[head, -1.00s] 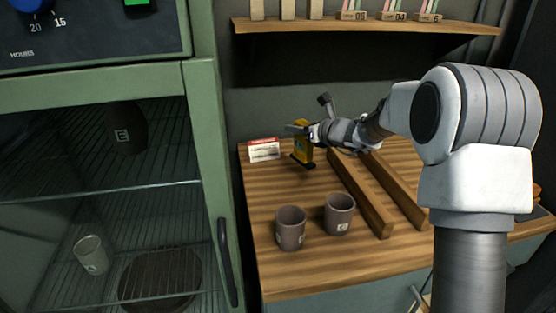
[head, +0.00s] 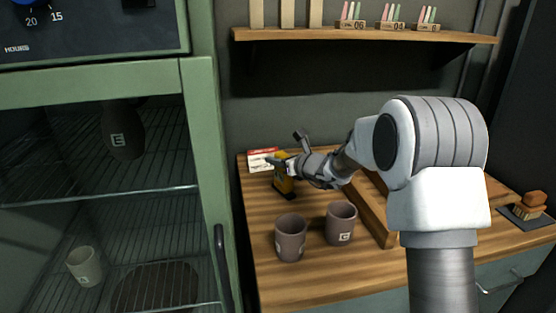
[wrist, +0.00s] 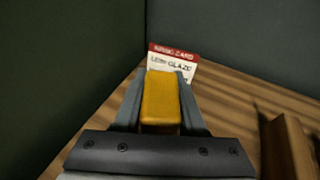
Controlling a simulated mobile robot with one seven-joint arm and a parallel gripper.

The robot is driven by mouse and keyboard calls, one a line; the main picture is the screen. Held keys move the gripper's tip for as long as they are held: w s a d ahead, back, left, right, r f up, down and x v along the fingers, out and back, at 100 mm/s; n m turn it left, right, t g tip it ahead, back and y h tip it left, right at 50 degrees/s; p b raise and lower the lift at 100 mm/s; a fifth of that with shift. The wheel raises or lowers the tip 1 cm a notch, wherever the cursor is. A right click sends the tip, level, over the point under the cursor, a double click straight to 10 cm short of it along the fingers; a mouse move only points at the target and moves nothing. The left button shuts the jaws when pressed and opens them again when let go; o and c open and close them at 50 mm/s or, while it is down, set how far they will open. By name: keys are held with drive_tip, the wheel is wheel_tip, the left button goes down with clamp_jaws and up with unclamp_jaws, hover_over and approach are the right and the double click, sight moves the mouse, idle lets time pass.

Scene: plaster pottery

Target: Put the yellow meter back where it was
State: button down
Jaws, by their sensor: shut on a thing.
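My gripper (head: 277,163) reaches in from the right and is shut on the meter's upper part. In the wrist view the meter (wrist: 160,100) shows as a yellow block between the two grey fingers of my gripper (wrist: 161,78). A red and white card (head: 259,166) stands just behind and left of the meter, partly hidden by my gripper; it also shows in the wrist view (wrist: 175,56).
Two brown cups (head: 290,240) (head: 340,225) stand at the front of the worktop (head: 330,275). Wooden bars (head: 376,222) lie to the right, partly behind my arm. A green cabinet (head: 205,150) borders the left. A shelf (head: 365,36) hangs above.

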drive_tip(key=shift+f, duration=0.2)
drive_tip(key=shift+c, duration=2.4)
unclamp_jaws()
drive_tip(key=shift+r, duration=0.1)
drive_tip(key=shift+r, duration=0.2)
drive_tip(key=p+v, duration=0.1)
drive_tip(key=v, duration=1.1)
drive_tip(key=s+a+r+n+g, duration=0.1)
drive_tip(key=s+r+n+g, duration=0.2)
drive_tip(key=s+n, duration=0.55)
drive_tip(key=s+a+r+n+g, duration=0.1)
drive_tip(key=s+r+n+g, duration=0.15)
drive_tip(key=s+n, duration=0.6)
drive_tip(key=s+d+f+n+h, duration=0.1)
drive_tip(key=s+d+n+h, duration=0.3)
drive_tip(key=s+d, duration=0.3)
drive_tip(key=s+d+f+n+h, duration=0.1)
drive_tip(key=s+d+n+h, duration=0.4)
drive_tip(key=s, duration=0.6)
drive_tip(key=d+n, duration=0.2)
drive_tip(key=shift+s+d+f, duration=0.25)
drive_tip(key=shift+s+d, duration=0.05)
drive_tip(key=shift+s, duration=0.1)
